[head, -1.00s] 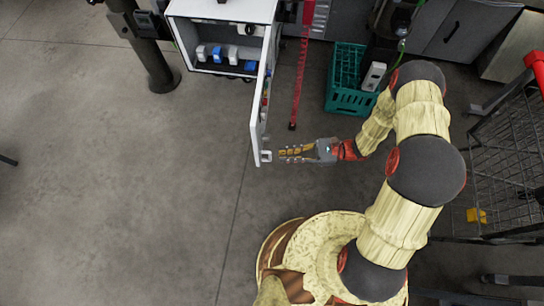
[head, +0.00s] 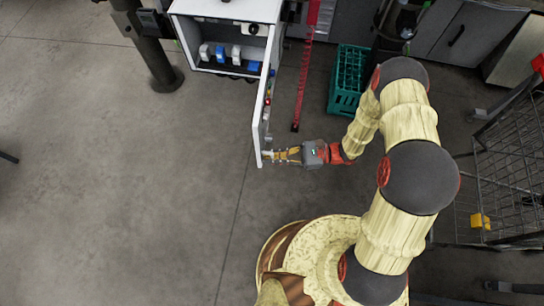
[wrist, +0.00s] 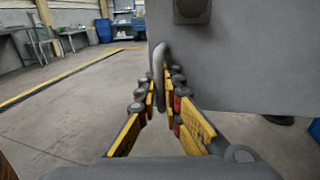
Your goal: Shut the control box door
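The control box (head: 225,8) stands at the top left of the head view with its front open. Its white door (head: 262,105) is swung wide out from the box's right side, towards me. In the wrist view the door (wrist: 255,70) is a large grey panel on the right, with a curved grey handle (wrist: 158,62) at its edge. My gripper (head: 272,156) is at the door's free end. In the wrist view my gripper's fingers (wrist: 161,98) are drawn in on both sides of the handle and look shut on it. The exact contact is partly hidden.
A green crate (head: 346,80) and a red strip (head: 303,75) lie right of the door. A dark post (head: 160,60) stands left of the box. A wire cart (head: 510,165) is at far right. The floor left of the door is clear.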

